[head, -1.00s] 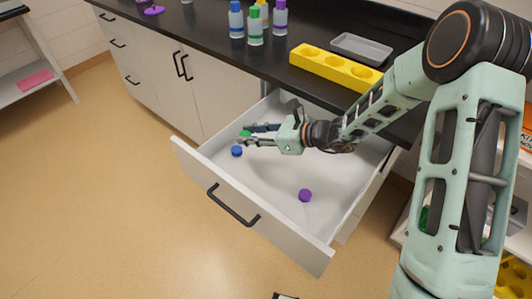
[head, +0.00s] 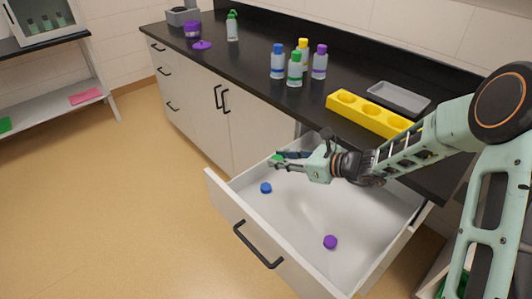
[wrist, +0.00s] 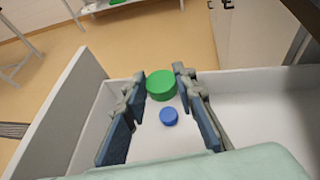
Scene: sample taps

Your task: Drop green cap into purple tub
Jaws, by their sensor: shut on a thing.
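The green cap (head: 277,158) is held between the fingertips of my gripper (head: 279,160), above the open drawer near its far left corner. In the wrist view the cap (wrist: 161,85) sits between the two finger pads, with my gripper (wrist: 162,84) shut on it. The purple tub (head: 192,29) stands at the far left end of the black counter, well away from my gripper. A flat purple lid (head: 202,45) lies on the counter in front of it. The inside of the tub cannot be seen.
The white drawer (head: 240,218) also holds a blue cap (head: 265,188) and a purple cap (head: 330,242). On the counter stand several bottles, including a green-capped one (head: 232,27), a yellow rack (head: 368,114) and a grey tray (head: 399,97). The counter edge rises behind my gripper.

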